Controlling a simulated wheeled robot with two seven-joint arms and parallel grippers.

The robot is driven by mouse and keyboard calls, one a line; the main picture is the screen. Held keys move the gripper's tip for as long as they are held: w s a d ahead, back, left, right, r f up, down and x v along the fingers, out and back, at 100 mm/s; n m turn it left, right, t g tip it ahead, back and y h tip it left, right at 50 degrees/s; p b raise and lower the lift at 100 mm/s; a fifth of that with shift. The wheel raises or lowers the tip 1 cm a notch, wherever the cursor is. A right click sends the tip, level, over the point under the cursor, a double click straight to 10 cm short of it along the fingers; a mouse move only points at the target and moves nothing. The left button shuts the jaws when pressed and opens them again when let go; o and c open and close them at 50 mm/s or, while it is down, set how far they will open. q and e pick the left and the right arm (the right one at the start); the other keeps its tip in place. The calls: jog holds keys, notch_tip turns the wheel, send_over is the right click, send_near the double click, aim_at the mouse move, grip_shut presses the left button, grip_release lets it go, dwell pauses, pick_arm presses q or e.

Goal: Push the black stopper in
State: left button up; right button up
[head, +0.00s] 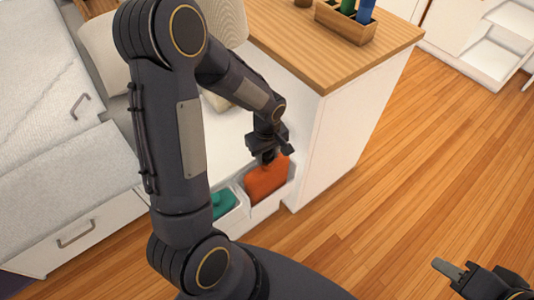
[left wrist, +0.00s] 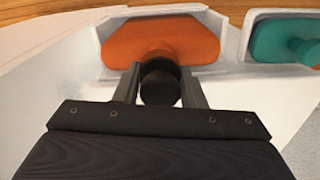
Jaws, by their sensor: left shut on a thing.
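The black stopper (left wrist: 160,82) is a round dark knob at the near edge of a flat orange body (left wrist: 178,42). My left gripper (left wrist: 160,92) is shut on the stopper, one finger on each side of it. In the head view, my left gripper (head: 268,156) is right at the top of the orange body (head: 266,178) and hides the stopper there. How deep the stopper sits cannot be told. My right gripper (head: 458,272) is at the lower right, away from these things, partly cut off by the frame; its opening is unclear.
The orange body sits in a white open holder (left wrist: 105,25). A teal body (head: 222,203) with a teal knob sits in a second holder beside it. A wood-topped cabinet (head: 345,130) stands close to the right, with a wooden box (head: 345,25) on top. The wooden floor at right is clear.

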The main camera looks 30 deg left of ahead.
dwell(0.6)
pick_arm(q)
jog(key=o, duration=0.9)
jog(key=shift+o, duration=0.7)
jog(key=shift+s+f, duration=0.1)
jog(key=shift+s, duration=0.05)
jog(key=shift+c, duration=0.2)
